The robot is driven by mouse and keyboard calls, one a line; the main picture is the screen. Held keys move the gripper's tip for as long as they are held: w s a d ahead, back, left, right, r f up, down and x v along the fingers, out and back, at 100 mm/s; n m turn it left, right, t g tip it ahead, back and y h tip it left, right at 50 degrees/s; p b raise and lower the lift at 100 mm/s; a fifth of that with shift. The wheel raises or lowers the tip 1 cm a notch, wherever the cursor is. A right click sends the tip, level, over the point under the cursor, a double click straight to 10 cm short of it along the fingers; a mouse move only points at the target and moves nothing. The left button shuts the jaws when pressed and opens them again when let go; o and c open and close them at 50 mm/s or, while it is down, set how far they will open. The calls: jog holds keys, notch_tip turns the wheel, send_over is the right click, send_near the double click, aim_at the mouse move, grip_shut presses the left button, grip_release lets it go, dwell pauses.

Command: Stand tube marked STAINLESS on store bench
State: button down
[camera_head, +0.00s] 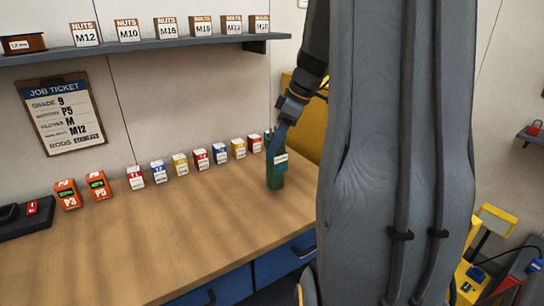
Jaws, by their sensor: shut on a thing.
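A dark green tube (275,178) with a pale label stands upright near the right end of the wooden bench (150,240). The label's writing is too small to read. My gripper (276,146) reaches down from the upper right and is shut on the tube's upper part. The fingers partly hide the tube's top. I cannot tell whether the tube's base touches the bench top or hangs just above it.
A row of small boxes (200,159) lines the back of the bench, close to the tube's left. Two orange units (68,194) and a dark tray (30,222) are at left. A shelf (140,46) of nut boxes hangs above. The bench's middle is clear. My arm blocks the right.

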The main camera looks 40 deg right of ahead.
aim_at(277, 155)
jog(key=shift+f+p, duration=0.55)
jog(key=shift+f, duration=1.9)
jog(key=c, duration=0.9)
grip_release()
jog(key=shift+d+r, duration=0.1)
jog(key=shift+r, duration=0.35)
jog(key=b+v, duration=0.3)
jog(key=v, duration=0.8)
jog(key=shift+s+r, duration=0.1)
jog(key=shift+s, duration=0.1)
